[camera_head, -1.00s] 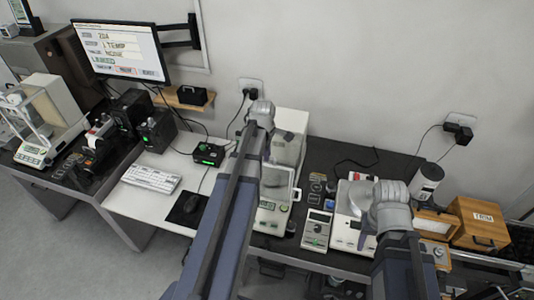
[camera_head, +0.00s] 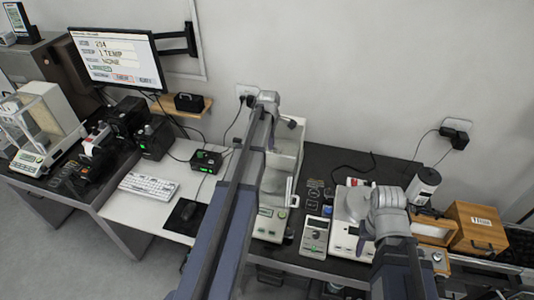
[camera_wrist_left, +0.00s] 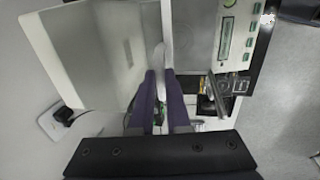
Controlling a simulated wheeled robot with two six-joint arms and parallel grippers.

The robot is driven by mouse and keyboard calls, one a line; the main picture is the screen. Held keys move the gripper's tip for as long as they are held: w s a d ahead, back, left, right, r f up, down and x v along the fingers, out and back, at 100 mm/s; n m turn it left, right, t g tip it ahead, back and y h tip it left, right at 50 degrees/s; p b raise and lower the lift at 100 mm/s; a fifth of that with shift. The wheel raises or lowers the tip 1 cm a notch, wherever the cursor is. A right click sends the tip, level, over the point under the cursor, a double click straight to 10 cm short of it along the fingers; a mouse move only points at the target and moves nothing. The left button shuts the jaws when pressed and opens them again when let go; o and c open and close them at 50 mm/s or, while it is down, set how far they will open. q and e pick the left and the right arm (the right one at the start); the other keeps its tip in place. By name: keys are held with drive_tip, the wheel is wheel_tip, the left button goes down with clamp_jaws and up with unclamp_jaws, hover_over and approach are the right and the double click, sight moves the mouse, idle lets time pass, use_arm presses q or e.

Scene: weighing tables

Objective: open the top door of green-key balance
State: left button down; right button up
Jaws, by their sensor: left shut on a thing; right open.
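The green-key balance (camera_head: 270,226) stands mid-table, partly behind my left arm, with its tall glass chamber (camera_head: 287,155) behind the front panel. In the left wrist view its front panel with green keys (camera_wrist_left: 228,35) is at the upper right, and the pale chamber (camera_wrist_left: 110,55) is at the left. My left gripper (camera_wrist_left: 160,74) is above the chamber, shut on a thin pale handle (camera_wrist_left: 159,55) at the top door.
A hand-held meter (camera_head: 315,236) lies between the two balances. A white cylinder (camera_head: 423,185) and wooden boxes (camera_head: 476,228) stand at the right. The wall is close behind.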

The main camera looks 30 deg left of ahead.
use_arm(q)
hover_over(276, 139)
drive_tip(key=s, duration=0.1)
drive_tip(key=shift+d, duration=0.2)
drive_tip(key=shift+s, duration=0.1)
drive_tip(key=c, duration=0.9)
unclamp_jaws()
drive_tip(key=shift+r, duration=0.15)
drive_tip(key=r+p, duration=0.2)
drive_tip(key=s+r+p, duration=0.1)
drive_tip(key=r+p, duration=0.4)
drive_tip(key=shift+s+d+r+p, duration=0.15)
drive_tip(key=shift+s+r+p, duration=0.1)
drive_tip(key=shift+p, duration=0.1)
drive_tip(key=shift+f, duration=0.1)
